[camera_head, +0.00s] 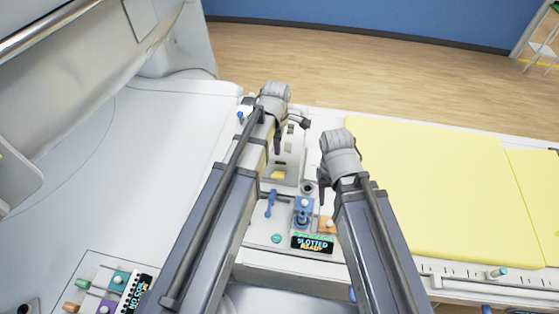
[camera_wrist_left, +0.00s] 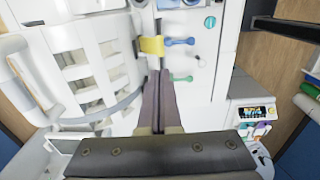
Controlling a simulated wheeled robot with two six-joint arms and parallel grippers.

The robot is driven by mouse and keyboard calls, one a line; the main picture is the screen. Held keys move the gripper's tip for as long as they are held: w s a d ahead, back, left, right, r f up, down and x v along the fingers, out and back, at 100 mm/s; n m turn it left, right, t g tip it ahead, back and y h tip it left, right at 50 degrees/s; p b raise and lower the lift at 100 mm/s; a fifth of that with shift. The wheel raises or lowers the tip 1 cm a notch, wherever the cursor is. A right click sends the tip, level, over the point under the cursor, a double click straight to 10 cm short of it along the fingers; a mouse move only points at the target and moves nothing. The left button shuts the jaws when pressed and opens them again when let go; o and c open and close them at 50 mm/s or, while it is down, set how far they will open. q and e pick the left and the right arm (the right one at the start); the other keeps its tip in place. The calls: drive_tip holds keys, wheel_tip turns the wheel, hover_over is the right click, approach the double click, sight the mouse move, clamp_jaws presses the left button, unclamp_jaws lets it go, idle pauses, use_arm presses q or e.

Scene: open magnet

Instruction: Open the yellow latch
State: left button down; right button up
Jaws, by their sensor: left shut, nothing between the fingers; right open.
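The yellow latch (camera_head: 279,175) is a small yellow piece on the white device panel between my arms in the head view. In the left wrist view the yellow latch (camera_wrist_left: 151,45) lies just beyond the fingertips, beside a blue lever. My left gripper (camera_head: 277,148) points down above and behind the latch. In the left wrist view its dark fingers (camera_wrist_left: 159,74) are together with nothing between them; I cannot tell whether they touch the latch. My right gripper (camera_head: 321,196) is open and empty, to the right of the panel's middle, its fingers partly hidden.
A yellow padded bed (camera_head: 430,190) lies right. The white curved machine housing (camera_head: 130,150) is left.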

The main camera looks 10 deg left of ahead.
sight(278, 176)
use_arm(q)
drive_tip(key=f+b, duration=1.4)
drive_tip(key=shift+w, duration=0.25)
